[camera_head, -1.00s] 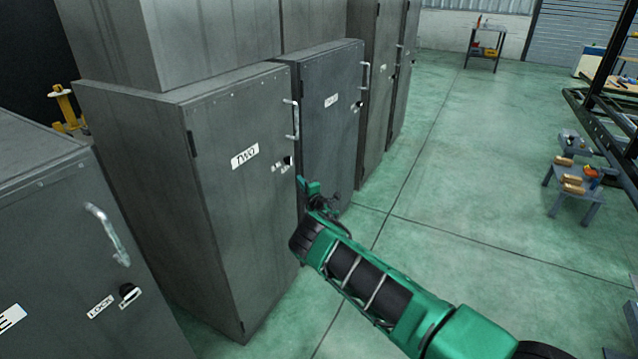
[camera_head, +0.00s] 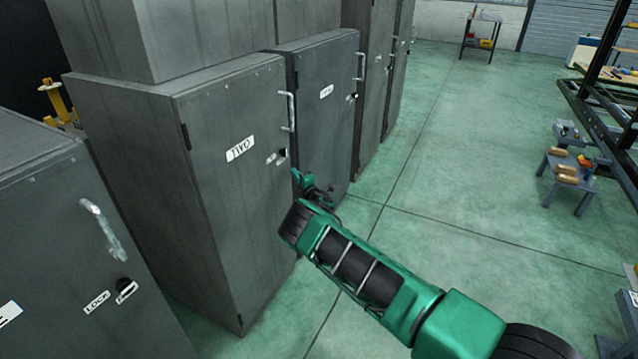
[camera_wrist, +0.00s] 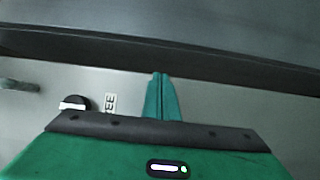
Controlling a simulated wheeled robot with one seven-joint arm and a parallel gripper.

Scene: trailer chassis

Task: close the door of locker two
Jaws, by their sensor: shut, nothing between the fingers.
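Locker two (camera_head: 120,140) is a grey cabinet left of centre in the head view. Its door (camera_head: 225,210), labelled TWO, has hinges on the left and a handle (camera_head: 289,110) and lock at the right. The door looks about flush with the cabinet; a narrow gap at its right edge cannot be ruled out. My gripper (camera_head: 299,176) is shut and empty, close by the door's right edge below the lock. Whether it touches the door cannot be told. In the wrist view its fingers (camera_wrist: 161,97) point at a grey panel with a dark edge across it.
Another grey locker (camera_head: 60,250) stands in the left foreground, and a dark locker (camera_head: 325,125) adjoins locker two on the right. The wrist view shows a black knob (camera_wrist: 74,103). A small table (camera_head: 567,175) with parts stands right. Green floor (camera_head: 430,200) between is clear.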

